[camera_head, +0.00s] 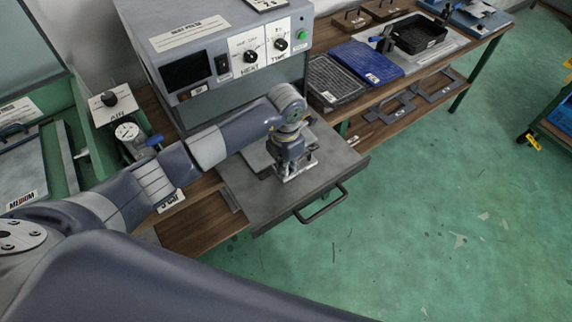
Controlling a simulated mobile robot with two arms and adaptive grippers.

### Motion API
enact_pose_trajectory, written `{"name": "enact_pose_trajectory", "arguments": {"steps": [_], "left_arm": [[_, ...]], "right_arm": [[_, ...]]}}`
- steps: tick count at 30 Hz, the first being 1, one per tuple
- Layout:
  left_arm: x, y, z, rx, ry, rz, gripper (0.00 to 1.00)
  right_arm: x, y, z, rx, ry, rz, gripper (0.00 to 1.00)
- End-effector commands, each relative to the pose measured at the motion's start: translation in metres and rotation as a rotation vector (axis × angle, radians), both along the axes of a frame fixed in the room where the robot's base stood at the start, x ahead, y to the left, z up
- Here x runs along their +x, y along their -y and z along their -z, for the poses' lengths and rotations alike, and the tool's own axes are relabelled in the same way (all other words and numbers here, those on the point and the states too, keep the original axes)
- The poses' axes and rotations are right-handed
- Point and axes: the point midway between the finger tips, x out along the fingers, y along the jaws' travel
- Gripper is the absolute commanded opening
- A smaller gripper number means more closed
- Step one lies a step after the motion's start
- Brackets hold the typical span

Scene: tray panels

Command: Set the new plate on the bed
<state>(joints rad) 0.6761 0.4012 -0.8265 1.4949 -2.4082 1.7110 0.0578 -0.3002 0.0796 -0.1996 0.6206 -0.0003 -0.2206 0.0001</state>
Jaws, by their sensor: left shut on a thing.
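The bed (245,205) is a flat grey pulled-out drawer with a dark bar handle at its front, below the heater box. My left gripper (293,174) points down over its middle and is shut on the new plate (257,160), a thin grey plate. The plate is low over the bed or lying on it; I cannot tell which. My arm and gripper hide much of it. My right gripper is not in view.
The heater box (240,50) with knobs stands behind the bed. A black tray (333,82), a blue panel (366,62) and a black bin (419,35) are on the wooden bench to the right. A green-framed station (85,130) is at left. The green floor at right is mostly clear.

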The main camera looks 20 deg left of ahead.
Motion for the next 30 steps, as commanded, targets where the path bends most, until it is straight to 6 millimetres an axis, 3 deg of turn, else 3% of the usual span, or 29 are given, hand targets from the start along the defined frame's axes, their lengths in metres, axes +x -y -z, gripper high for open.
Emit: {"name": "enact_pose_trajectory", "arguments": {"steps": [30], "left_arm": [[0.0017,0.0,0.0044,-0.001,0.006,-0.001,0.0]], "right_arm": [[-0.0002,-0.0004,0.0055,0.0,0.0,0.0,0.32]]}}
